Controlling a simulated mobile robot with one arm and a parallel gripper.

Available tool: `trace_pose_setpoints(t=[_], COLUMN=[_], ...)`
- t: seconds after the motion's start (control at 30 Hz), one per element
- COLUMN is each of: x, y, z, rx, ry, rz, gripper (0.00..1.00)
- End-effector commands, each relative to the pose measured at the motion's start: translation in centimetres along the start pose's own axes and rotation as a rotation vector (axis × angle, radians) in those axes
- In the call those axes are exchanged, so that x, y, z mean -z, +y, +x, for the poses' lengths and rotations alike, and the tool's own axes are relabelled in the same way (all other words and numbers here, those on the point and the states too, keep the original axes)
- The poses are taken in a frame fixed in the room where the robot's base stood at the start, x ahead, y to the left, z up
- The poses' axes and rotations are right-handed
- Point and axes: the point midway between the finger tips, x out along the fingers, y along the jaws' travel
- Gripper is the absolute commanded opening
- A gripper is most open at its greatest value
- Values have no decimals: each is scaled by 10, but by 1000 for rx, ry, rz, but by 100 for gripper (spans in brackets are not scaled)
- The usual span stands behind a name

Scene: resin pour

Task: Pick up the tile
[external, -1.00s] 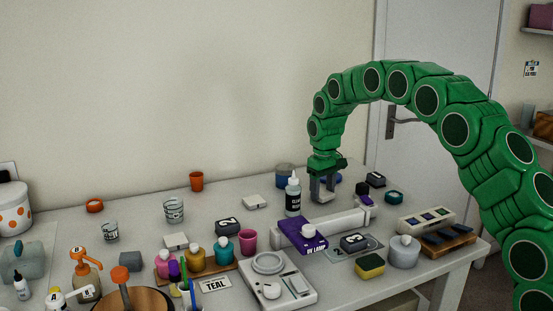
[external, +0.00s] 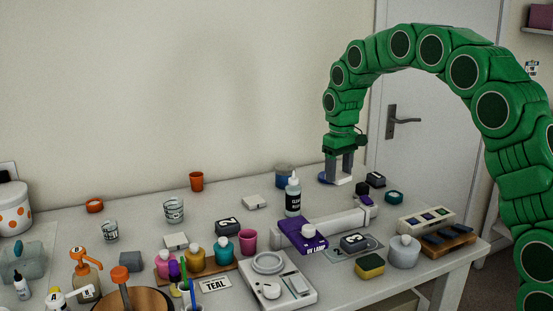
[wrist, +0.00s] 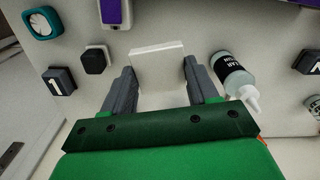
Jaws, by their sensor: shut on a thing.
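A white square tile (wrist: 158,62) is between the two grey fingers of my gripper (wrist: 160,80) in the wrist view. My gripper is shut on it, with a finger against each side. In the external view my gripper (external: 338,180) hangs pointing down over the back right of the table. The pale tile (external: 341,181) shows at its fingertips, partly covered by them. The tile appears clear of the tabletop. Two similar pale blocks lie on the table, one (external: 254,202) left of the bottle and one (external: 175,241) farther forward.
A labelled bottle (external: 293,197) stands left of my gripper. A purple UV lamp (external: 300,233) lies in front. The back left tabletop has free room.

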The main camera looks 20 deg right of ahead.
Motion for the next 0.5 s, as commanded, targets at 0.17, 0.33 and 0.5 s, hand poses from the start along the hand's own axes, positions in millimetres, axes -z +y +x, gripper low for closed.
trace_pose_setpoints(t=[0.17, 0.33, 0.5], x=[-24, -42, -55], y=[-4, -8, -10], z=[-11, -21, -25], rx=[0, -1, 0], ry=[-1, 5, 2], rz=[0, 0, 0], gripper=[28, 28, 28])
